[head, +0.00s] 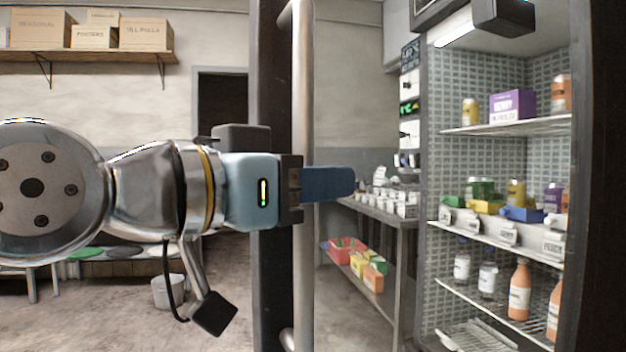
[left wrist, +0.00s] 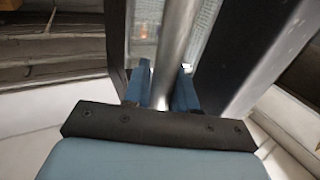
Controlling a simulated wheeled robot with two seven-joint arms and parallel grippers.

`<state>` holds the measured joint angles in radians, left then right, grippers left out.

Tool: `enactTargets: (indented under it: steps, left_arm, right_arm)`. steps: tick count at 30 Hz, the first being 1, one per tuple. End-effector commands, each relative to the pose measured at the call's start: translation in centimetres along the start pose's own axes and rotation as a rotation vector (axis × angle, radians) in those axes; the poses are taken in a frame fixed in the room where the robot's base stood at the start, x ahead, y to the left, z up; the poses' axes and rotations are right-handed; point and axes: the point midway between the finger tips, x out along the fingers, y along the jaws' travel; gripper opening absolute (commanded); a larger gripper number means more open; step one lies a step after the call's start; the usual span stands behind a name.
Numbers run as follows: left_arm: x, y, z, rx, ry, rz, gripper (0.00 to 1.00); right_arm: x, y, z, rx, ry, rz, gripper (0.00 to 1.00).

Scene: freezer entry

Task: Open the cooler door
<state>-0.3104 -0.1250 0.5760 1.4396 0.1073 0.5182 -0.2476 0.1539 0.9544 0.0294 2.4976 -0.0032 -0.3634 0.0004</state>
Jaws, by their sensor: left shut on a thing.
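The cooler door's dark upright frame (head: 270,90) runs top to bottom just left of its long metal handle bar (head: 302,100). The door edge stands well left of the lit cooler interior (head: 500,180), so the door appears to be swung out from it. My left gripper (head: 338,183) reaches in level from the left at mid-height of the bar. In the left wrist view the handle bar (left wrist: 178,35) runs between its two blue fingers (left wrist: 168,82), which are shut on it. In the head view the nearer finger hides part of the bar. My right gripper is not in view.
Cooler shelves (head: 500,128) hold jars, bottles and boxes. A metal rack (head: 385,215) with cups and a red bin (head: 345,248) stands left of the cooler. A wall shelf (head: 90,56) carries cartons.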

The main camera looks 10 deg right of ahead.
Motion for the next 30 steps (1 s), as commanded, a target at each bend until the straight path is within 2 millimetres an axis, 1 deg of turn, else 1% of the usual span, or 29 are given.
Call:
enactTargets:
  steps: [2,3,4,13,17,20,23,27,30]
  left_arm:
    - [0.0,0.0,-0.1,0.0,0.002,0.0,0.0]
    - [0.0,0.0,-0.1,0.0,0.002,0.0,0.27]
    - [0.0,0.0,-0.1,0.0,0.002,0.0,0.32]
    - [-0.1,0.0,0.0,0.0,0.001,0.0,0.32]
    - [-1.4,0.0,0.2,0.002,0.003,-0.002,0.32]
    - [-3.4,0.1,0.3,0.002,0.006,-0.001,0.32]
    - [-6.0,0.1,0.3,0.002,0.006,-0.001,0.32]
    - [-9.4,0.1,0.2,0.001,0.006,-0.002,0.32]
    - [-11.4,0.1,0.1,0.002,0.005,0.0,0.32]
  right_arm:
    - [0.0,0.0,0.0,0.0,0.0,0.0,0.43]
    - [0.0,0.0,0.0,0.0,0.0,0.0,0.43]
    - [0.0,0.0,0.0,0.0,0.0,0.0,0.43]
    - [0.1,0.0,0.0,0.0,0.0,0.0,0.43]
    - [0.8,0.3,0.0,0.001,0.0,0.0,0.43]
    - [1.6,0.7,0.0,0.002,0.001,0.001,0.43]
    - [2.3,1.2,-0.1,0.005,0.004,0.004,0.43]
    - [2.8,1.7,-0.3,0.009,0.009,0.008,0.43]
    - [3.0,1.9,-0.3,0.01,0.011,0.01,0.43]
